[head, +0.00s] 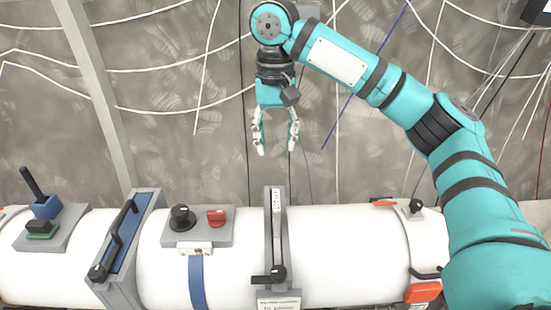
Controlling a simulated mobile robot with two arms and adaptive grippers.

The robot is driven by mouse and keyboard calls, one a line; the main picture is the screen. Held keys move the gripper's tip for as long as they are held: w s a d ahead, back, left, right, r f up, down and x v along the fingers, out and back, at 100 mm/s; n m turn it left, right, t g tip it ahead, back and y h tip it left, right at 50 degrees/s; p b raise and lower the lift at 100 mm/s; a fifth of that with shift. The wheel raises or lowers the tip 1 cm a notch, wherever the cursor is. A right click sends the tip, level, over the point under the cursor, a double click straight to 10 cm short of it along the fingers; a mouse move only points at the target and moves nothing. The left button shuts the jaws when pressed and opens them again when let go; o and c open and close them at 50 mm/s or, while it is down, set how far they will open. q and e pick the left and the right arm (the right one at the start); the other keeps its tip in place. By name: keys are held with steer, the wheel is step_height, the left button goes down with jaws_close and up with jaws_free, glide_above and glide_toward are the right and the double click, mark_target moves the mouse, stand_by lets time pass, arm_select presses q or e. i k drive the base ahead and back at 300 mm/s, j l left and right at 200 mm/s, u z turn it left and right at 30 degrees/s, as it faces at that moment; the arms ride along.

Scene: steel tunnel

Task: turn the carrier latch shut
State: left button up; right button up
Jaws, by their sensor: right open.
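My right gripper (275,149) hangs fingers down in front of the grey wall, open and empty, above the white pipe and apart from it. Below it, a grey upright bracket (268,225) crosses the pipe, with a black handle (268,280) low on it and a small label (278,303) underneath, too small to read. To the right, a small grey plate carries a black knob (416,205) beside an orange tab (384,204). Lower down, a black bar (426,274) sits above an orange block (423,292). I cannot tell which of these is the carrier latch. My left gripper is not in view.
The white pipe (345,248) runs across the bottom. On it are a panel with a black knob (182,217) and red knob (216,217), a blue-faced clamp with a black handle (118,235), and a blue lever switch (45,207). Loose cables (150,70) hang on the wall.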

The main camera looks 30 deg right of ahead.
mark_target(279, 273)
steer(key=k, duration=2)
